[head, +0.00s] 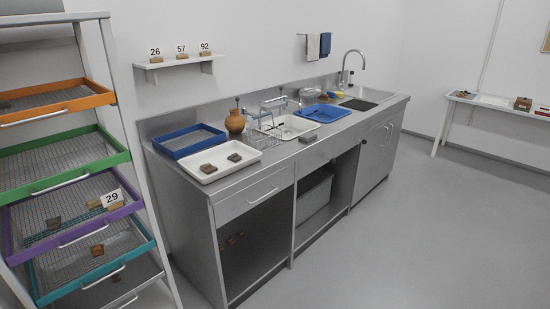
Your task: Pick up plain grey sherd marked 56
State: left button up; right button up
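A grey sherd (235,157) lies in the white tray (240,172) on the steel counter, beside a brown sherd (208,168). Another greyish-brown piece (308,138) lies on the counter to the right, in front of the white basin. No mark 56 is legible on any piece at this size, so I cannot tell which one is the sherd marked 56. Neither of my grippers is in view.
A drawer rack on the left has orange (55,98), green (65,165), purple (70,218) and teal (90,262) trays holding several sherds. Blue trays (188,140), a clay jar (235,122) and a sink stand on the counter. The floor (430,220) to the right is clear.

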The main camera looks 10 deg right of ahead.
aim_at(235, 157)
jog(key=i+l+u, duration=0.15)
jog(key=i+l, duration=0.25)
jog(key=i+l+u, duration=0.15)
jog(key=i+l, duration=0.25)
jog(key=i+l+u, duration=0.15)
jog(key=i+l, duration=0.2)
jog(key=l, duration=0.3)
